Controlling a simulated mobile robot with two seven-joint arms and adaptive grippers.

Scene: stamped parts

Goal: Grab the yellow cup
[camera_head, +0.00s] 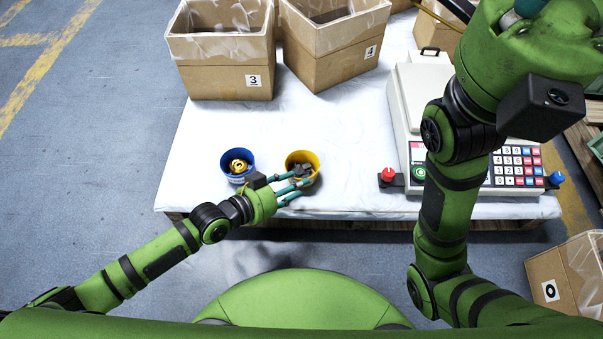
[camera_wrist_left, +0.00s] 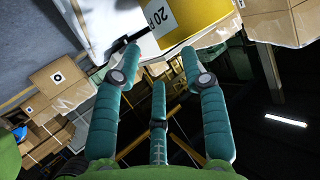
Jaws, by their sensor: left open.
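The yellow cup (camera_head: 302,160) stands upright on the white-covered table near its front edge, with dark parts inside. My left gripper (camera_head: 299,184) is open at the cup's front side, with its teal fingers pointing at it. In the left wrist view the yellow cup (camera_wrist_left: 200,22) shows at the top with a white "20" label, just beyond the spread fingertips (camera_wrist_left: 155,68). No finger is visibly closed on it; whether a fingertip touches it I cannot tell. My right arm is raised at the right, its fingers mostly cut off by the top edge.
A blue cup (camera_head: 237,165) with brass-coloured parts stands left of the yellow one. Cardboard boxes (camera_head: 225,72) and (camera_head: 335,62) stand behind. A scale with a keypad (camera_head: 513,168) and a red knob (camera_head: 388,175) are at right. The table behind the cups is clear.

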